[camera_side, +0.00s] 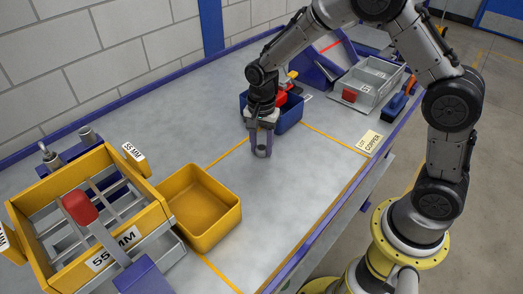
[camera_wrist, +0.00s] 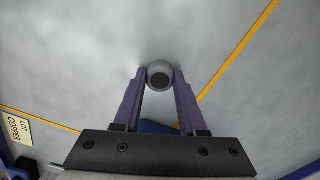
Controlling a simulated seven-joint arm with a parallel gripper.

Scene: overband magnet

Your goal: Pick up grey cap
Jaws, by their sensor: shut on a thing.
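The grey cap (camera_wrist: 160,75) is a small round piece with a dark centre, held between the two fingertips in the wrist view. My gripper (camera_wrist: 160,80) has purple fingers and is shut on the cap, one finger on each side. In the side view my gripper (camera_side: 261,150) points down over the grey table, in front of the blue bin. The cap is mostly hidden by the fingers there. I cannot tell whether it touches the table or is just above it.
A blue bin (camera_side: 290,122) with something red stands right behind my gripper. A yellow bin (camera_side: 228,218) and a yellow-framed rack (camera_side: 155,213) marked 55 MM stand at left. A grey tray (camera_side: 385,72) and a COPPER card (camera_side: 369,141) are at right. The table front is clear.

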